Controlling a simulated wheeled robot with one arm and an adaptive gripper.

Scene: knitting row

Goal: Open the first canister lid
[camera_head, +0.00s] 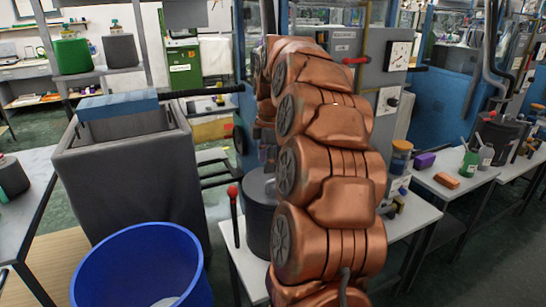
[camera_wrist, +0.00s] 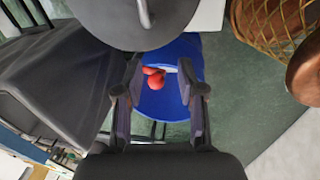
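A dark grey canister (camera_head: 257,215) stands on the white table, its right side hidden behind my copper arm. A lever with a red knob (camera_head: 233,191) rises close beside it. In the wrist view a dark round lid (camera_wrist: 110,22) with a thin metal handle (camera_wrist: 145,13) fills the top edge, partly cut off. My gripper (camera_wrist: 160,72) is open, fingers apart, just below the lid in the picture. A red knob (camera_wrist: 156,82) shows between the fingers; I cannot tell its depth. Nothing is visibly held. The head view hides my gripper.
A blue bin (camera_head: 140,262) stands in front at left, with a large grey bin (camera_head: 130,175) behind it. The white table (camera_head: 415,222) carries jars at right. Other canisters, green (camera_head: 72,55) and dark (camera_head: 121,50), stand at the back left. Green floor shows right of my gripper.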

